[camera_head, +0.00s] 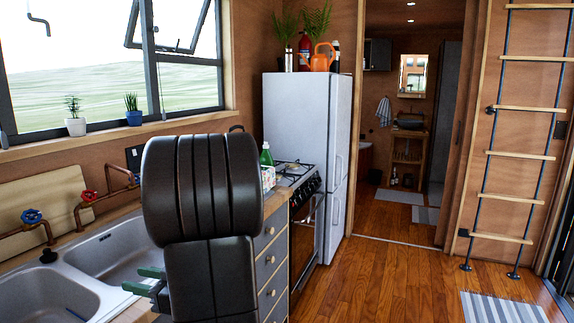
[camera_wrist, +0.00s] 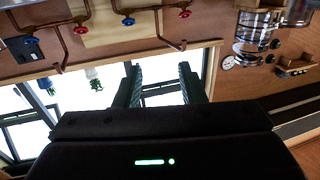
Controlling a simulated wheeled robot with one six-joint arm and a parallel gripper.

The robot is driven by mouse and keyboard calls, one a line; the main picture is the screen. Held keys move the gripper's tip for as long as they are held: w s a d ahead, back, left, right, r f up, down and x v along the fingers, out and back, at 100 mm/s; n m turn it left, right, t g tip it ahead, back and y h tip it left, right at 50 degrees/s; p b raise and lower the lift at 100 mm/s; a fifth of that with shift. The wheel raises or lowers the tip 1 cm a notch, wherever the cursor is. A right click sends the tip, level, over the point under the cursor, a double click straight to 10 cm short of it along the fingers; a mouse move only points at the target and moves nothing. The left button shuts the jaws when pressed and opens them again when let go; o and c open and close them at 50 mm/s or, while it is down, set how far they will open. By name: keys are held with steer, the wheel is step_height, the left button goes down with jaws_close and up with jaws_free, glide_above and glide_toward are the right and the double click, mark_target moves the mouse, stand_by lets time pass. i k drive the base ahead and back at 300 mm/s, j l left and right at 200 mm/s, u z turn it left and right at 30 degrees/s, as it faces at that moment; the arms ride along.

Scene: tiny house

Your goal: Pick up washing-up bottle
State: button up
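The washing-up bottle, a green bottle (camera_head: 266,155), stands upright on the worktop beside the stove in the head view. Its lower part is hidden behind a small patterned box, and my black arm stands just to its left. I do not see the bottle in the wrist view. My gripper (camera_head: 140,279) is low over the sink area, nearer the camera than the bottle and well apart from it. In the wrist view its two dark fingers (camera_wrist: 159,70) are spread with nothing between them.
A patterned box (camera_head: 268,178) stands in front of the bottle. The stove (camera_head: 298,178) and white fridge (camera_head: 308,150) are beyond. The double sink (camera_head: 115,250) and copper pipes with red and blue taps (camera_head: 32,216) line the left. Wooden floor at right is open.

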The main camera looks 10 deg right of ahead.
mark_target(267, 159)
steer(key=i+l+z, duration=0.1)
steer(key=i+l, duration=0.6)
steer(key=i, duration=0.2)
steer(key=i+l+z, duration=0.15)
steer(key=i+l, duration=0.2)
steer(key=i, duration=0.15)
steer(key=i+l+z, duration=0.1)
steer(key=i+l, duration=0.15)
steer(key=i, duration=0.2)
steer(key=i+l, duration=0.25)
steer(key=i, duration=0.25)
steer(key=z, duration=0.05)
